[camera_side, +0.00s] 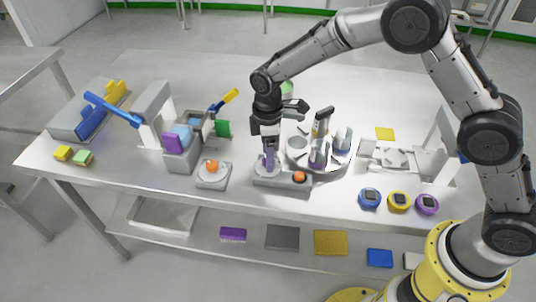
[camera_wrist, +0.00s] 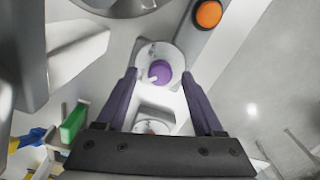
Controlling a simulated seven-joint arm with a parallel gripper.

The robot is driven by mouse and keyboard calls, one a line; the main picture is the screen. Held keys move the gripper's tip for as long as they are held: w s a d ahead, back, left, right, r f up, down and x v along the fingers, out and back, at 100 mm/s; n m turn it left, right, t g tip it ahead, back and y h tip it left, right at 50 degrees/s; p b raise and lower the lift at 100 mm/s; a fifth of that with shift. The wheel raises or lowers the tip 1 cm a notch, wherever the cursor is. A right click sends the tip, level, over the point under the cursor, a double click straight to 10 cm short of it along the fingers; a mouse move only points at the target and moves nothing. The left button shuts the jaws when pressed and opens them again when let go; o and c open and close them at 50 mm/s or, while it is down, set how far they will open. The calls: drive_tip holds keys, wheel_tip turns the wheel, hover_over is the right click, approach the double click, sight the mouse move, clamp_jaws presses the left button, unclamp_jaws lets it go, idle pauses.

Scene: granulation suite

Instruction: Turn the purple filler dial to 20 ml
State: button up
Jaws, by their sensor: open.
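The purple filler dial (camera_wrist: 161,70) sits on a round pale plate with small marks in the wrist view. A small light pointer shows at its lower left edge; the marks are too small to read. My gripper (camera_wrist: 159,77) is open, with one purple finger on each side of the dial and gaps between them and the knob. In the side view my gripper (camera_side: 269,162) points down just over the dial's round plate (camera_side: 260,173), and its fingers mostly hide the dial. I cannot tell the exact height gap.
An orange button (camera_side: 299,176) stands beside the dial on the same grey base. A round carousel (camera_side: 325,168) with upright holders is close behind. Another orange-topped unit (camera_side: 211,168) stands to the left. Blue, yellow and purple round devices (camera_side: 399,200) lie along the front right.

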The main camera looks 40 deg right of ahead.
drive_tip(key=shift+f, duration=0.35)
clamp_jaws()
